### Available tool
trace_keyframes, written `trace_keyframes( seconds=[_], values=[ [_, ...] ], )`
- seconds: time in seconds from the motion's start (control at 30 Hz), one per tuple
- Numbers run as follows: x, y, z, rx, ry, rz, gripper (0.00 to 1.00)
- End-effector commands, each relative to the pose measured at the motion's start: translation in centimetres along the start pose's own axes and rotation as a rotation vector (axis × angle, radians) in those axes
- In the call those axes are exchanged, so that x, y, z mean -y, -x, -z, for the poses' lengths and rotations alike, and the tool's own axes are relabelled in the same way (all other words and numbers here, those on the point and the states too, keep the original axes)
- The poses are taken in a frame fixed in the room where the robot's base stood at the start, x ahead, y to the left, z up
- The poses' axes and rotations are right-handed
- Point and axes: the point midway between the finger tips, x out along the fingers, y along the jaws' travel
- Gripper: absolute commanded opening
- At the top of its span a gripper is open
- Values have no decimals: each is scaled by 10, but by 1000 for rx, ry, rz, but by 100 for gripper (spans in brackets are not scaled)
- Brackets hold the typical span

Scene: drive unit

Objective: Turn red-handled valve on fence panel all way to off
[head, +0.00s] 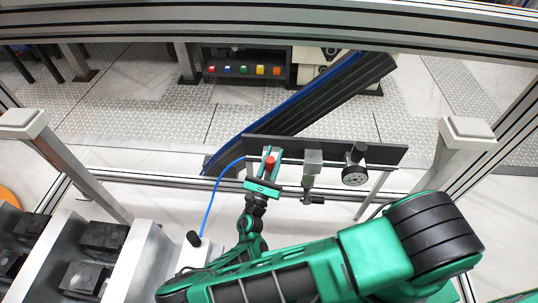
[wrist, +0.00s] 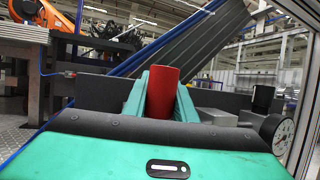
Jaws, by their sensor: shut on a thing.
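The red valve handle (head: 270,162) is at the left part of a dark panel (head: 387,153) on the fence. In the wrist view the red handle (wrist: 162,92) stands upright between the two green fingers. My gripper (head: 268,165) is shut on the red handle. The fingers touch it on both sides. The valve body below the handle is hidden by my gripper, and I cannot tell from these frames how far the handle is turned.
A grey regulator block (head: 312,168) and a round gauge (head: 355,174) sit right of the valve. A blue hose (head: 211,200) runs down from the panel's left end. Aluminium posts (head: 456,150) stand at both sides. Black blocks (head: 90,277) lie lower left.

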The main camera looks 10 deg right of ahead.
Motion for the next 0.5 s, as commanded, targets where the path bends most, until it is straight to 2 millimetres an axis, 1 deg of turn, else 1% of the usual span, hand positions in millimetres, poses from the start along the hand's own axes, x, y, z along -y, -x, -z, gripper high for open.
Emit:
trace_keyframes(
  seconds=[0.03,0.5],
  values=[
    [2,-1,4,-3,15,-1,0],
    [6,-5,5,2,43,-2,0]
  ],
)
